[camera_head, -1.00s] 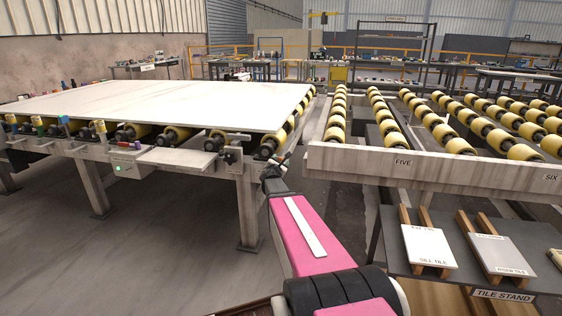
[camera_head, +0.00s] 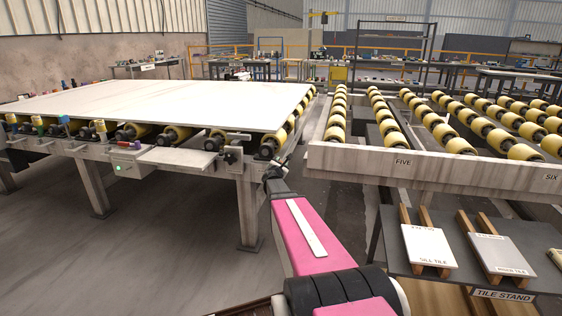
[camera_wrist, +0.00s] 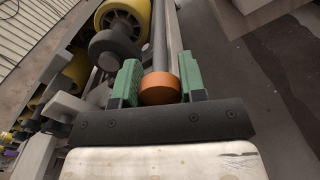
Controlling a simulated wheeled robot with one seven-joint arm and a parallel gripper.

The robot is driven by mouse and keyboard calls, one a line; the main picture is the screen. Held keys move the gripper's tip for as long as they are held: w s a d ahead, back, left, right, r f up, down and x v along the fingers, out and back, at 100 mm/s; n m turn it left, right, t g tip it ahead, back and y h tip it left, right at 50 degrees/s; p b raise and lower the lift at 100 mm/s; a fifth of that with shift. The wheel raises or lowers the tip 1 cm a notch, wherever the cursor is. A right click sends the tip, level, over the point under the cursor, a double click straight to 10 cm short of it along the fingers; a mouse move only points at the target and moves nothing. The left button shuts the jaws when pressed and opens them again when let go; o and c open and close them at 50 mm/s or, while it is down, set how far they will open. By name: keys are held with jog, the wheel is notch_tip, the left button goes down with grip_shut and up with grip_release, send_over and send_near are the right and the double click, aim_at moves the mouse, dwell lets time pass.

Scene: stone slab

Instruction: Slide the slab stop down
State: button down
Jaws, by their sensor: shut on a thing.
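In the wrist view my gripper (camera_wrist: 158,76) has its two green fingers on either side of an orange round cap (camera_wrist: 160,90) at the near end of a grey rod (camera_wrist: 159,45). I take this rod to be the slab stop; the fingers are shut on its capped end. In the head view my gripper (camera_head: 273,171) is at the right front corner of the roller table (camera_head: 245,205), just below the end roller. The cap and rod are too small to tell there. A large pale slab (camera_head: 170,105) lies flat on the table's rollers.
A yellow roller with a dark hub (camera_wrist: 115,45) is close left of my fingers. To the right, past a floor gap, stands a roller rack marked FIVE and SIX (camera_head: 440,178). The tile stand (camera_head: 500,296), with two tiles, is at the front right.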

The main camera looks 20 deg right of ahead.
jog(key=shift+f, duration=1.9)
jog(key=c, duration=0.7)
grip_release()
jog(key=v, duration=1)
jog(key=shift+s+a, duration=0.25)
jog(key=shift+s, duration=0.1)
